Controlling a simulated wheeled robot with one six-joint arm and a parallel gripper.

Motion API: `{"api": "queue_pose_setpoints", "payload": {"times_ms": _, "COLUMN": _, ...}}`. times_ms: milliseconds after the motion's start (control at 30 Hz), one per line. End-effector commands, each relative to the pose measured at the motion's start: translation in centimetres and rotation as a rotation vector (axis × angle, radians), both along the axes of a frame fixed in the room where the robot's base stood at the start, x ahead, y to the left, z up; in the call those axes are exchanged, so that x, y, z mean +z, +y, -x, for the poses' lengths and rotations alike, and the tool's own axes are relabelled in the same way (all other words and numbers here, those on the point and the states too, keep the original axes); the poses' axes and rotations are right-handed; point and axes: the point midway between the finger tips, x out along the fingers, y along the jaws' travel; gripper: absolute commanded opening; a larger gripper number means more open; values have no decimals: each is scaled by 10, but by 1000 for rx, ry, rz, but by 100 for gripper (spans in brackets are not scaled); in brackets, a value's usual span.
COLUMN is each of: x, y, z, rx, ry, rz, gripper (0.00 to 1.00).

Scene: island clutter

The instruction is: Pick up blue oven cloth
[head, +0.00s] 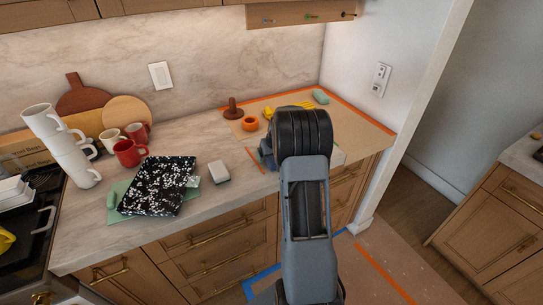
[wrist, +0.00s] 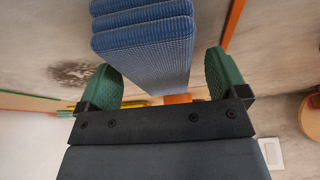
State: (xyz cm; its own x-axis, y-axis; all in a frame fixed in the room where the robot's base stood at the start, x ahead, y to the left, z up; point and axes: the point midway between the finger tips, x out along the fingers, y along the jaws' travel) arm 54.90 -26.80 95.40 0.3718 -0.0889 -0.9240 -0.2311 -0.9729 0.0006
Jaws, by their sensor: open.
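The blue oven cloth (wrist: 145,45) is a folded, ribbed stack in the wrist view. It reaches from the top edge down between the fingers of my gripper (wrist: 162,75). My gripper is open, with a green-padded finger on each side of the cloth and a visible gap on the right. I cannot tell how deep the cloth sits between the fingers. In the head view, a blue-grey bit of the cloth (head: 265,154) shows left of my wrist on the counter. My arm hides the rest of it and the fingers.
The counter also holds a black speckled book (head: 158,186), a white-and-grey block (head: 219,172), an orange ring (head: 250,124), a brown plunger-like item (head: 233,110) and a red mug (head: 128,153). A tall stack of white mugs (head: 62,150) stands left. Orange tape edges the right end.

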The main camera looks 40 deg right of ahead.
Motion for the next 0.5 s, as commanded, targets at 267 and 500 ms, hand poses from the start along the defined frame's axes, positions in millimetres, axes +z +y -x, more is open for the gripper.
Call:
{"api": "queue_pose_setpoints", "payload": {"times_ms": 267, "x": -5, "y": 0, "z": -2, "rx": 0, "ry": 0, "rz": 0, "gripper": 92}}
{"api": "queue_pose_setpoints", "payload": {"times_ms": 500, "x": -4, "y": 0, "z": -1, "rx": 0, "ry": 0, "rz": 0, "gripper": 72}}
